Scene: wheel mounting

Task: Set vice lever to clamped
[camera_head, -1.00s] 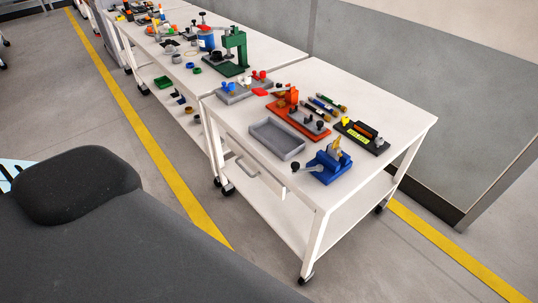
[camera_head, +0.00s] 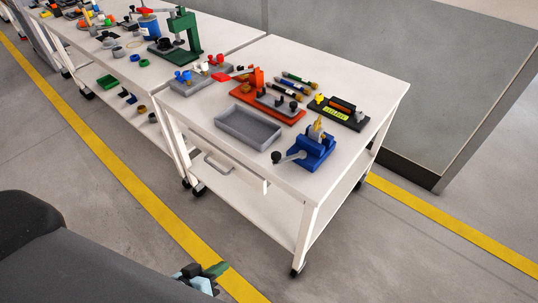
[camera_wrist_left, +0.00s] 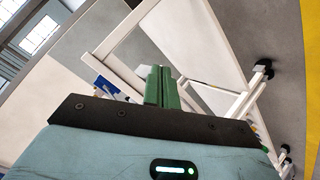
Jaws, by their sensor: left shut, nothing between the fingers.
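The blue vice (camera_head: 312,152) stands near the front right corner of the white cart top. Its grey lever (camera_head: 291,157) has a black knob and points left from the vice body. A yellow-gold part (camera_head: 317,128) sits at the top of the vice. My left gripper (camera_head: 217,270) is low over the floor in front of the cart, well apart from the vice, with its green fingers together and empty. In the left wrist view the green fingers (camera_wrist_left: 161,87) are shut, and part of the blue vice (camera_wrist_left: 104,85) shows beyond them to the left. My right gripper is out of view.
On the white cart (camera_head: 225,142) are an empty grey tray (camera_head: 249,126), an orange fixture (camera_head: 268,103), several screwdrivers (camera_head: 290,88) and a black-and-yellow block (camera_head: 339,112). A second table with a green press (camera_head: 183,35) adjoins it. The floor in front is clear.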

